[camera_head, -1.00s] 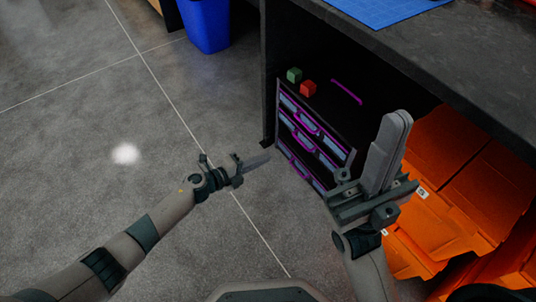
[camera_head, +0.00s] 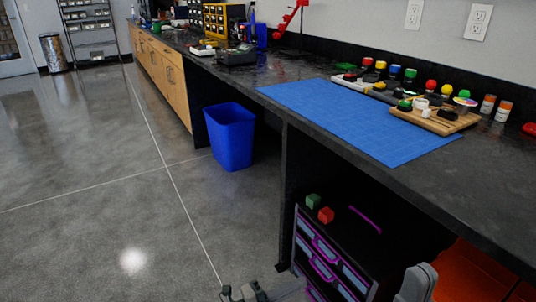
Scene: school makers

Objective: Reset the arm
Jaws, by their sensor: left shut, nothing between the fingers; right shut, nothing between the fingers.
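My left gripper (camera_head: 288,288) shows at the bottom edge, shut and empty, low over the grey floor in front of the drawer unit. Its arm is cut off by the frame. My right gripper (camera_head: 418,282) shows at the bottom right, shut and empty, to the right of the drawer unit in the picture. Only its upright grey fingers show; the rest of that arm is out of view.
A black drawer unit (camera_head: 345,240) with purple handles stands under the dark workbench (camera_head: 330,136), with a green block (camera_head: 313,201) and a red block (camera_head: 326,215) on top. Orange bins (camera_head: 475,270) are at right, a blue bin (camera_head: 230,140) further back. The left floor is clear.

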